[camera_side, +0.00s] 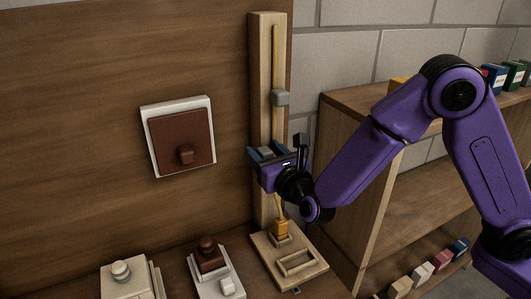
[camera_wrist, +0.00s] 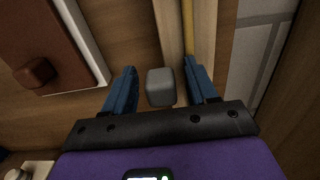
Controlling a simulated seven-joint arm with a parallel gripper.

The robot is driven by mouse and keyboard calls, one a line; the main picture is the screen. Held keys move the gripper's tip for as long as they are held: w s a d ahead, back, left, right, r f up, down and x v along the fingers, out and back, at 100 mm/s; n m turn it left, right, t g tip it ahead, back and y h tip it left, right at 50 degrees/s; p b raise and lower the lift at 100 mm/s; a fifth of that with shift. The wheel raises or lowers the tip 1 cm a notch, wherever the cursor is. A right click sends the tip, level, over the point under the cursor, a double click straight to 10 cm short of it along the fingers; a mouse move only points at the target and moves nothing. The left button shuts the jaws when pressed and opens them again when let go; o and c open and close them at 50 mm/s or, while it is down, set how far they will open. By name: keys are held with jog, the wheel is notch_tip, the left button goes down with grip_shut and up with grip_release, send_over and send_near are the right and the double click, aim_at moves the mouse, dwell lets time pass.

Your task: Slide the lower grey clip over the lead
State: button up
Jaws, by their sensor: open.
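A thin yellow lead (camera_side: 276,58) runs down the upright wooden post; a short stretch shows in the wrist view (camera_wrist: 188,22). The lower grey clip (camera_wrist: 160,87) sits between my blue fingers in the wrist view, to the left of the lead's line. A gap shows on each side of it. In the side view my gripper hides this clip. The upper grey clip (camera_side: 280,98) sits at the lead, above my gripper. My gripper (camera_side: 267,152) is open at the post, its fingers either side of the lower clip (camera_wrist: 160,70).
An orange plug (camera_side: 281,229) stands on a wooden base (camera_side: 305,279) below my gripper. A brown switch plate (camera_side: 180,135) is on the wall to the left. Two small fixtures, one white and brown (camera_side: 207,262), one cream (camera_side: 128,279), stand lower left. A wooden shelf (camera_side: 345,150) is at right.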

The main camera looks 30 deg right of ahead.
grip_shut()
jog(key=shift+d, duration=2.05)
grip_release()
jog(key=s, duration=1.7)
jog(key=shift+s, duration=0.2)
